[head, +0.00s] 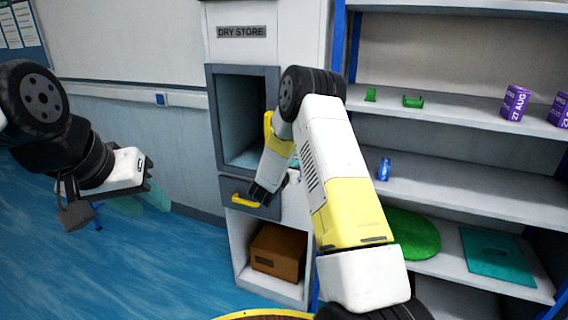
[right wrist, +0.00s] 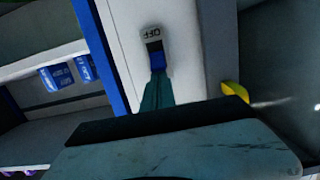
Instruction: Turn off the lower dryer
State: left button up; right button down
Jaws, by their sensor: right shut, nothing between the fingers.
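The dryer switch (right wrist: 157,59) shows in the right wrist view as a small blue rocker under an upside-down "OFF" label (right wrist: 152,33) on a white panel. My right gripper (right wrist: 155,82) is shut and empty; its narrow teal fingers end at the blue switch, and I cannot tell whether they press it. In the head view the right hand is in front of the cabinet marked "DRY STORE" (head: 241,32), beside the drawer, and my arm hides the switch. My left gripper (head: 118,208) hangs at the left, open and empty, away from the cabinet.
A drawer with a yellow handle (head: 243,200) is below the open compartment (head: 240,145). A brown box (head: 278,252) sits underneath. Shelves at the right hold purple cans (head: 515,103), a blue can (head: 384,169), a green round mat (head: 415,235) and a teal mat (head: 497,257).

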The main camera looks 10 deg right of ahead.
jog(key=shift+s+a+f+t+h, duration=0.2)
jog(key=shift+f+t+h, duration=0.2)
jog(key=shift+t, duration=0.2)
jog(key=shift+s+a+f+t+h, duration=0.1)
jog(key=shift+s+f+t+h, duration=0.15)
jog(key=shift+f, duration=0.25)
jog(key=shift+s+a+f+t+h, duration=0.1)
jog(key=shift+f+t+h, duration=0.05)
jog(key=shift+f+t, duration=0.25)
